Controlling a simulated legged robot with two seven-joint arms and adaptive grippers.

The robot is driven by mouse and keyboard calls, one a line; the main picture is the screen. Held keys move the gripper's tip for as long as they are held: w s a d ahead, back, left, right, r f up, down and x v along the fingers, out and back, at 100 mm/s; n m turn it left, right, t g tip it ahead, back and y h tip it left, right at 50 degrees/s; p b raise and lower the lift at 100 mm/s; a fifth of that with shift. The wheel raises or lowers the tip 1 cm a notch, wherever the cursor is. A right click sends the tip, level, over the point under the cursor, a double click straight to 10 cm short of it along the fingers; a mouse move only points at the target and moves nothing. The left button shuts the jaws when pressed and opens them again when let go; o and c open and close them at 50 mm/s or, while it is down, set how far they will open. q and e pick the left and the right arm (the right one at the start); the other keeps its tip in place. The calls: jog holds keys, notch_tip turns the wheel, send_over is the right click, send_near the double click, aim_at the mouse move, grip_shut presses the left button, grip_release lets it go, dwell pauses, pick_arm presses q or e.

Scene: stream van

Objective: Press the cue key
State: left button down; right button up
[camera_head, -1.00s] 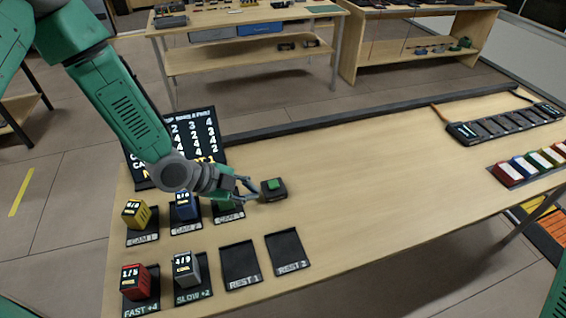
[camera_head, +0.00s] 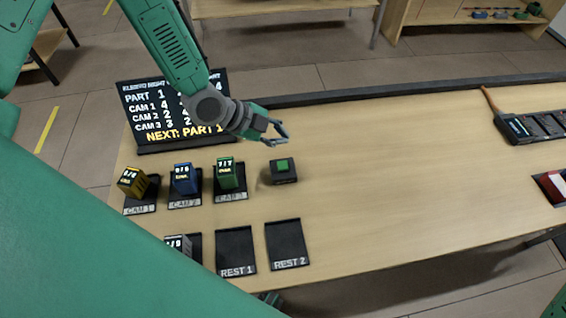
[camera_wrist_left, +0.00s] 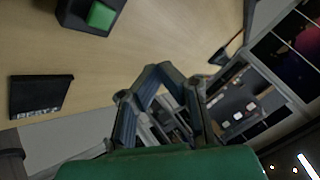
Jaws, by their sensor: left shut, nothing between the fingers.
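The cue key is a black box with a green square button (camera_head: 283,165). It sits on the table just right of the green CAM 3 block. The key also shows at the top left of the left wrist view (camera_wrist_left: 101,15). My left gripper (camera_head: 279,133) is shut and empty. It is beyond the key, toward the back of the table, and apart from it. Its fingers (camera_wrist_left: 160,72) also show in the left wrist view, away from the key. My right gripper is not in view.
Yellow (camera_head: 132,183), blue (camera_head: 185,178) and green (camera_head: 226,173) blocks stand on the CAM pads. A display board (camera_head: 140,125) stands behind them. Pads REST 1 (camera_head: 236,245) and REST 2 (camera_head: 286,240) are empty. The table's middle is clear.

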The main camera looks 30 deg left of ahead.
aim_at(282, 165)
pick_arm(q)
jog(key=f+b, duration=0.4)
jog(key=f, duration=0.1)
jog(key=d+f+b, duration=0.1)
jog(key=f, duration=0.1)
jog(key=shift+f+b, duration=0.2)
jog(key=shift+b, duration=0.2)
jog(key=shift+s+a+f, duration=0.1)
jog(key=shift+a+f, duration=0.1)
jog(key=shift+f, duration=0.2)
jog(key=shift+a, duration=0.2)
jog(key=shift+d, duration=0.2)
jog(key=shift+a, duration=0.15)
